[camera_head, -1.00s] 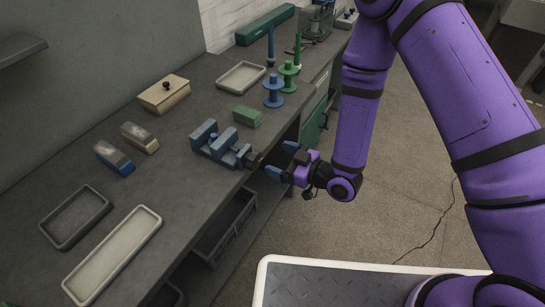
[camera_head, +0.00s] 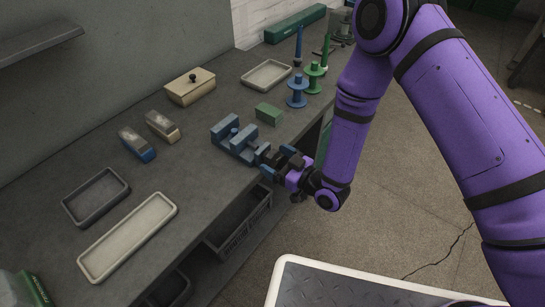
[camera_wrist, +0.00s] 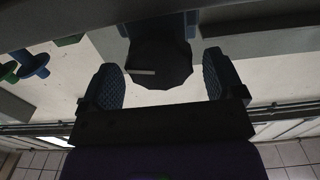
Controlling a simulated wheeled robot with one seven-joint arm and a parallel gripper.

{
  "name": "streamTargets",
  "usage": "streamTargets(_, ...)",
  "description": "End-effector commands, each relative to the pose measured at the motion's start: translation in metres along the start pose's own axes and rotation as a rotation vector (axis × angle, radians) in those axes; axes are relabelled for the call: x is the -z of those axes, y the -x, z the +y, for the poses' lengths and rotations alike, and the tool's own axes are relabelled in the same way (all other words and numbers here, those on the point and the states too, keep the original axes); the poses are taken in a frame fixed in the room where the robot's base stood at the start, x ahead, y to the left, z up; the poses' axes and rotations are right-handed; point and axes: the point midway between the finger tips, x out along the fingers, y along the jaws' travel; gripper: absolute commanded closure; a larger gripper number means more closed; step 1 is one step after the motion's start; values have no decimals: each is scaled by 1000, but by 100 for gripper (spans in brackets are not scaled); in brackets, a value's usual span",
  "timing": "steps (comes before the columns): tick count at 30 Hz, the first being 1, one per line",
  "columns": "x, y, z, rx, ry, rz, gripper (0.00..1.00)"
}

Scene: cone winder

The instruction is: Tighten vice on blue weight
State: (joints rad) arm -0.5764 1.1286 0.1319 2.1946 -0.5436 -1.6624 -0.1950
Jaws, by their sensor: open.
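The blue vice (camera_head: 224,129) stands at the front edge of the grey bench in the head view. A small blue piece (camera_head: 235,134) shows between its jaws; I cannot tell whether it is gripped or loose. The vice's dark knob (camera_head: 263,154) sticks out past the bench edge, and it also shows in the wrist view (camera_wrist: 160,65). My gripper (camera_head: 277,162) is at the knob. In the wrist view the blue-padded fingers (camera_wrist: 163,84) are open, one on each side of the knob, with gaps visible. The jaws' grip on the piece is hidden there.
A green block (camera_head: 269,114) lies behind the vice, with blue (camera_head: 297,91) and green spools (camera_head: 314,77) to its right. A crate (camera_head: 238,226) sits under the bench edge.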

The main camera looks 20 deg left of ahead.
Motion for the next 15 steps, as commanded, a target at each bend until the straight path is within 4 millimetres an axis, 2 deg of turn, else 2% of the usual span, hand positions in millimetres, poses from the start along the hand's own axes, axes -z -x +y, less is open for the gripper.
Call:
streamTargets(6, 0, -15, 0, 0, -1, 0, 13)
streamTargets(14, 0, -16, 0, 0, -1, -1, 13)
streamTargets(15, 0, -16, 0, 0, -1, -1, 15)
